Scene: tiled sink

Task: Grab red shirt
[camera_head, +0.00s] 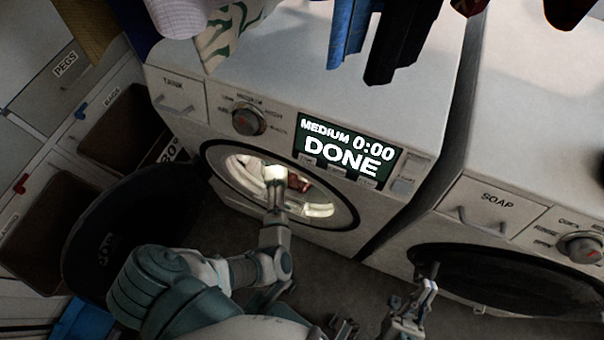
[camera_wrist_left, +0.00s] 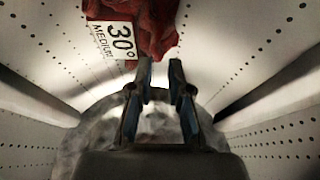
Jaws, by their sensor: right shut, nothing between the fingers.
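The red shirt (camera_wrist_left: 158,25) lies crumpled inside the perforated metal drum in the left wrist view. A white tag (camera_wrist_left: 112,40) reading "30° MEDIUM" is on it. A bit of red also shows through the lit round door opening (camera_head: 226,168) of the left machine in the head view. My left arm reaches into that opening. My left gripper (camera_wrist_left: 162,72) is open, its fingertips just short of the shirt's lower edge; I cannot tell whether they touch it. My right gripper (camera_head: 428,288) is shut and empty, low in front of the machines.
The left machine's display (camera_head: 348,150) reads "MEDIUM 0:00 DONE". A second machine (camera_head: 540,110) with a dark round door stands on the right. Clothes hang along the top edge.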

